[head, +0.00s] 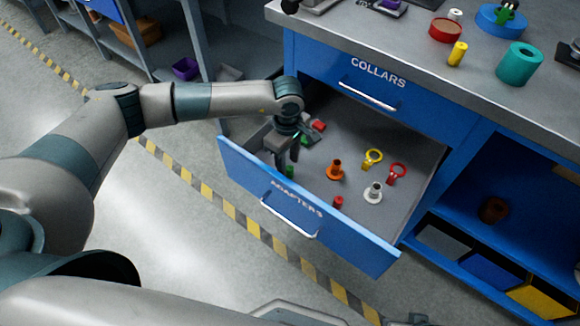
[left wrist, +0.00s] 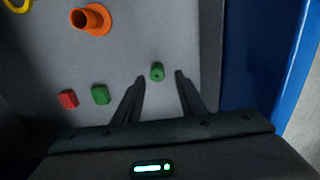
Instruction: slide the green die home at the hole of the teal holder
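A small green piece with a dark hole in its end, which looks like the green die (left wrist: 157,71), is on the drawer floor, near the front panel. It also shows in the head view (head: 290,171). My left gripper (head: 287,160) reaches down into the drawer, open; in the left wrist view its fingertips (left wrist: 160,78) stand apart on either side of the die, with gaps showing. The teal holder (head: 519,64) is a thick upright cylinder with a round hole in its top, on the bench at the right. My right gripper is not in view.
The open ADAPTERS drawer (head: 330,238) also holds a green block (left wrist: 100,94), a red block (left wrist: 67,99), an orange flanged collar (head: 335,170), yellow and red rings and a white flanged piece (head: 373,192). A yellow cylinder (head: 457,54) stands left of the holder.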

